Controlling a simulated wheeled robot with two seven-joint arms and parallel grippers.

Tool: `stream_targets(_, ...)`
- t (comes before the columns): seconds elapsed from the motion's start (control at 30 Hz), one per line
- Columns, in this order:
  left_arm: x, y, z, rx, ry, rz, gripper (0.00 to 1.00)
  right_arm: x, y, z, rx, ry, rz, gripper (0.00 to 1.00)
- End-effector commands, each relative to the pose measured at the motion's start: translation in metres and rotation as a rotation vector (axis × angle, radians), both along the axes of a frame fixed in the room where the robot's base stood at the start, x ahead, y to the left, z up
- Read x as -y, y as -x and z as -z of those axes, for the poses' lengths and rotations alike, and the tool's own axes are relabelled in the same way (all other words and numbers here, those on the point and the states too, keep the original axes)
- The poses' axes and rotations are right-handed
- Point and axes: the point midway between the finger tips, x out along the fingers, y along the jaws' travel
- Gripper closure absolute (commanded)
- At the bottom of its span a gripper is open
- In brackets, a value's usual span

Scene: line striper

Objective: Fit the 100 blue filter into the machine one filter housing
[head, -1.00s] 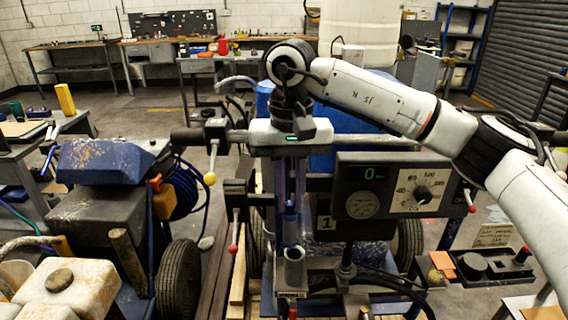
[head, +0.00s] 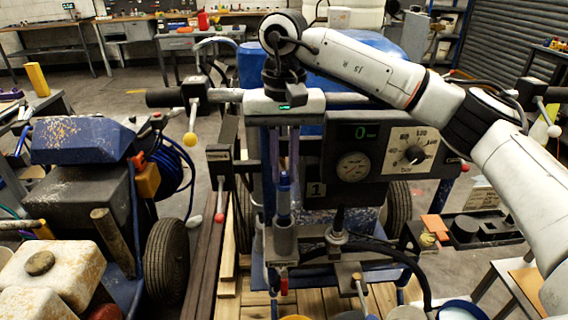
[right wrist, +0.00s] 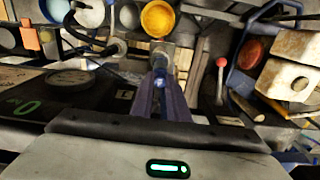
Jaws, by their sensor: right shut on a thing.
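My right gripper (head: 284,172) points straight down in the head view, its two long fingers shut on the slim blue filter (head: 283,191). The filter is upright, and its lower end is at the mouth of the grey cup-shaped filter housing (head: 284,238) beside the plate marked 1 (head: 316,189). I cannot tell whether the end is inside the cup or just above it. In the right wrist view the filter's blue end (right wrist: 159,77) shows between the purplish fingers, in line with the housing. Any size mark on the filter is unreadable. My left gripper is not in view.
A gauge panel (head: 382,148) stands close right of my fingers. A lever with a red knob (head: 219,217) and one with a yellow knob (head: 190,139) are on the left. A black hose (head: 400,258) curves right of the housing. Buckets (head: 460,310) stand at the front.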

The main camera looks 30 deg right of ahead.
Motion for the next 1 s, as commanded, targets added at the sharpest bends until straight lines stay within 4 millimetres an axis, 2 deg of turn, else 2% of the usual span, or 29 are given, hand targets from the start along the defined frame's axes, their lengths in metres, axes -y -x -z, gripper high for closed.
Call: stream_targets(1.0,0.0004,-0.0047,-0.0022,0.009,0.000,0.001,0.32,-0.0010,0.0013,0.0034,0.001,0.000,0.001,1.00)
